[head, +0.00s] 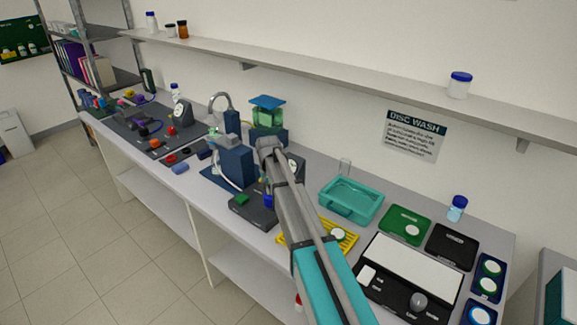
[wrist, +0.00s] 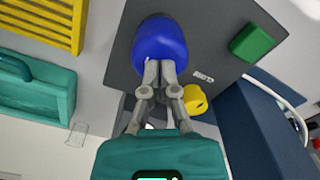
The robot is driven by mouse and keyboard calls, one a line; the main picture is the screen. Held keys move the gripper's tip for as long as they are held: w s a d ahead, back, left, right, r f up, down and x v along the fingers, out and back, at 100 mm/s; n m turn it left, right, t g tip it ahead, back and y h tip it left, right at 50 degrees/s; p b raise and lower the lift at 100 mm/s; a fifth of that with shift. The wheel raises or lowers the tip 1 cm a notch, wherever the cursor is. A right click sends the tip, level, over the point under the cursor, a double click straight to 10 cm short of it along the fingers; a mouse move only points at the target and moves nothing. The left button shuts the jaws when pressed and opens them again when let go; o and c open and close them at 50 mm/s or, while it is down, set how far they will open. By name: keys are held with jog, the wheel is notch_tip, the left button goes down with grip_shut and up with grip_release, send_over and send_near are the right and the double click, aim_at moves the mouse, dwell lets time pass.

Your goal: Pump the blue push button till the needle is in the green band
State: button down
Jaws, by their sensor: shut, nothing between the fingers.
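The blue push button (wrist: 160,42) is a rounded dome on a dark grey panel (wrist: 120,62) in the wrist view. My gripper (wrist: 160,68) is shut and empty, its fingertips together at the button's near edge; I cannot tell if they touch or press it. In the head view only a bit of the blue button (head: 268,201) shows beside my arm, on the dark base (head: 262,216). A round gauge (head: 298,166) shows partly behind my arm; its needle and green band cannot be read.
A green block (wrist: 252,42) and a yellow knob (wrist: 195,99) lie close to the button. A dark blue housing (head: 236,166) with a pale hose stands behind it. A yellow rack (head: 290,240) and teal tray (head: 350,201) are to the right.

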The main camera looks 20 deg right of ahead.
jog(key=shift+r+p, duration=1.4)
jog(key=shift+r, duration=0.35)
dwell(0.9)
jog(key=s+f+n+b, duration=0.3)
jog(key=s+n, duration=0.1)
jog(key=s, duration=2.5)
jog(key=shift+n, duration=0.4)
jog(key=shift+s+d+f, duration=0.1)
jog(key=shift+d, duration=0.05)
